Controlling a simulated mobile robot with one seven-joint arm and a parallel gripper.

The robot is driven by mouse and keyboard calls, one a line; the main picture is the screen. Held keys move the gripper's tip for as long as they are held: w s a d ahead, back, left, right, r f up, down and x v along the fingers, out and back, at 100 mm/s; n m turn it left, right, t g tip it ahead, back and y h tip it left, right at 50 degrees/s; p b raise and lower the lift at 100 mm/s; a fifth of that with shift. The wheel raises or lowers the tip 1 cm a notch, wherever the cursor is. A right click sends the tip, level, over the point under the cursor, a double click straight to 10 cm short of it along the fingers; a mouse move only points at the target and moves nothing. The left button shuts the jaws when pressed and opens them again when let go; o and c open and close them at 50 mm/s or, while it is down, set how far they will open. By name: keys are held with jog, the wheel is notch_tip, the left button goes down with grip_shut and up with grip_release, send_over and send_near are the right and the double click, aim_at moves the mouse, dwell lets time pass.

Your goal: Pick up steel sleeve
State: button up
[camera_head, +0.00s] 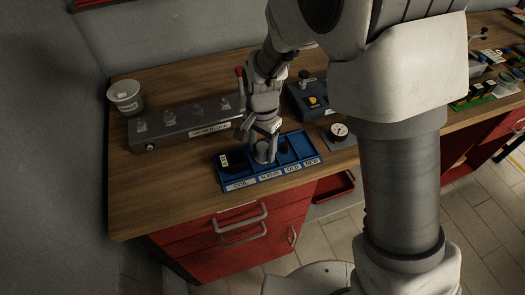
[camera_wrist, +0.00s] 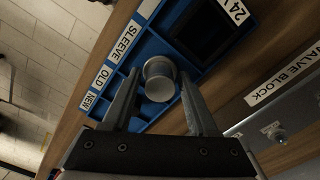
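The steel sleeve (camera_head: 263,153) is a short grey metal cylinder in the compartment labelled SLEEVE of a blue tray (camera_head: 301,146). In the wrist view the sleeve (camera_wrist: 159,78) shows its round end, between the tips of my two fingers. My gripper (camera_head: 262,135) is above the tray and points down at the sleeve. In the wrist view my gripper (camera_wrist: 160,82) is open, with a finger on each side of the sleeve and visible gaps. Part of the sleeve is hidden by the fingers in the head view.
A black block labelled 24V (camera_head: 224,160) sits in the COIL compartment. A grey valve block (camera_head: 185,122) stands behind left, with a white cup (camera_head: 125,97) beyond it. A blue device with a yellow knob (camera_head: 310,98) and a gauge (camera_head: 339,132) stand right. The wooden bench's front left (camera_head: 150,190) is clear.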

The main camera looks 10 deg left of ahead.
grip_shut()
jog(key=shift+r, duration=0.1)
